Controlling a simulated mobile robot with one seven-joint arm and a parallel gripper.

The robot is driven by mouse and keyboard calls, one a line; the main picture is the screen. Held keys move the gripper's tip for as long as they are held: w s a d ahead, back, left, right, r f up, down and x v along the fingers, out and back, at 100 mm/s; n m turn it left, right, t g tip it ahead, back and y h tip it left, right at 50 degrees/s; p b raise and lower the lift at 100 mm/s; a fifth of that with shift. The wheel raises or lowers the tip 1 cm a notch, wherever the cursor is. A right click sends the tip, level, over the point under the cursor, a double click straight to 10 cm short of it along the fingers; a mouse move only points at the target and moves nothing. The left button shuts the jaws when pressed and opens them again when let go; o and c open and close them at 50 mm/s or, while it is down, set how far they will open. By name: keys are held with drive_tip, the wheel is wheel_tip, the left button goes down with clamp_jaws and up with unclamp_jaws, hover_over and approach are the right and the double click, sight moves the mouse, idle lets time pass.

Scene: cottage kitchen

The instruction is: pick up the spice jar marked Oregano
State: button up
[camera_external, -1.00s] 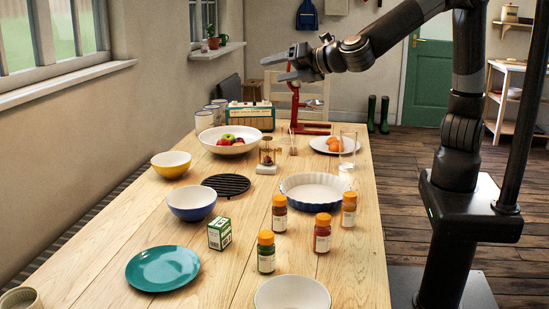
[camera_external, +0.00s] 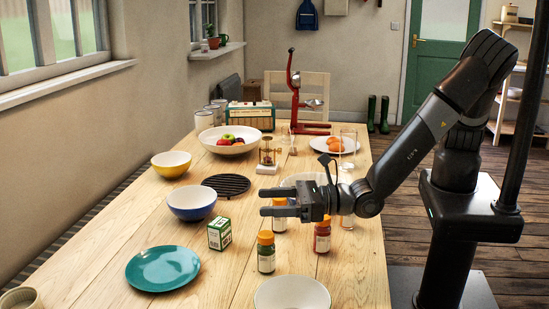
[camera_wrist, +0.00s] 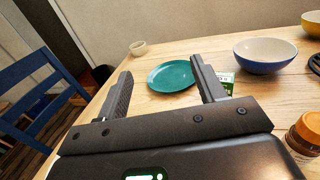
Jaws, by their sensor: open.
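Several spice jars with orange caps stand on the wooden table; their labels are too small to read, so I cannot tell which is Oregano. A jar with dark green contents (camera_external: 266,256) stands nearest the front. A red-brown jar (camera_external: 322,240) stands right of it. My gripper is open and empty, fingers pointing left, above the jars. In the wrist view, my gripper (camera_wrist: 162,66) has one jar (camera_wrist: 303,141) at the right edge.
A small green box (camera_external: 220,234), a blue bowl (camera_external: 192,203) and a teal plate (camera_external: 162,268) lie left of the jars. A fluted dish (camera_external: 300,179) and a glass (camera_external: 348,146) stand behind.

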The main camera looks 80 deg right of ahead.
sight(260, 254)
wheel_tip(260, 254, down, 10)
wheel_tip(260, 254, down, 4)
drive_tip(key=shift+r, duration=0.2)
drive_tip(key=shift+x, duration=1.1)
drive_tip(key=shift+w+a+f, duration=0.1)
drive_tip(key=shift+w, duration=0.3)
drive_tip(key=shift+c, duration=0.4)
drive_tip(key=c, duration=1)
drive_tip(key=shift+c, duration=0.2)
